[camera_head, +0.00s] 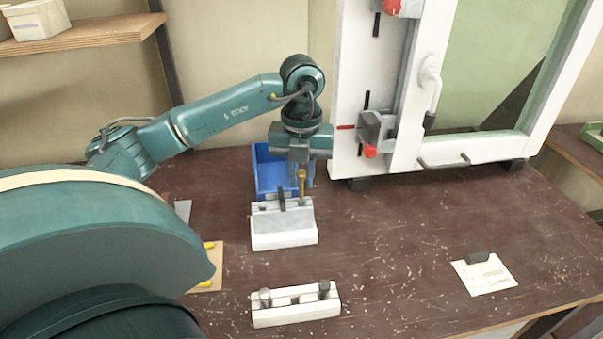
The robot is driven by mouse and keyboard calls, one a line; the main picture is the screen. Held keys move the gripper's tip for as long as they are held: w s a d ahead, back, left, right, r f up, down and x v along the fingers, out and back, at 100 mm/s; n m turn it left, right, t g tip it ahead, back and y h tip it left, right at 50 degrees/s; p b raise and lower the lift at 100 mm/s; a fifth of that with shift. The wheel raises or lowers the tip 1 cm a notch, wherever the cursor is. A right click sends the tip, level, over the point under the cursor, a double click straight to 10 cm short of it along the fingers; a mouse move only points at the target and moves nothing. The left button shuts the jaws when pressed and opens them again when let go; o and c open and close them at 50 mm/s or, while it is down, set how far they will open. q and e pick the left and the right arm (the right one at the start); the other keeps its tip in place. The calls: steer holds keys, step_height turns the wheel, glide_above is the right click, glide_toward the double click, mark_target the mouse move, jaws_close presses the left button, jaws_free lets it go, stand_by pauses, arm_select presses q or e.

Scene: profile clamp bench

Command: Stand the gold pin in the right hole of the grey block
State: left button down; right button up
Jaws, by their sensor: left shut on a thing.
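The gold pin (302,189) is upright in my left gripper (301,177), which points down and is shut on it. The pin's lower end is at the back right part of the pale grey block (284,232). I cannot tell whether it is inside the right hole or just above it; the hole itself is hidden. A dark upright piece (282,196) stands at the block, left of the gold pin. My right gripper is not in view.
A blue bin (268,176) sits behind the block. A white frame with clamps (372,140) stands at the back right. A paper card (485,275) lies right; the table between is clear.

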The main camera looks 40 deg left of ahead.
mark_target(301, 198)
arm_select(q)
steer(key=shift+f, duration=0.2)
steer(key=shift+f+b, duration=0.8)
steer(key=shift+f, duration=0.1)
steer(key=shift+f+b, duration=0.95)
steer(key=shift+f, duration=0.35)
steer(key=shift+r, duration=0.1)
steer(key=c, duration=1.3)
jaws_free()
steer(key=shift+o, duration=0.2)
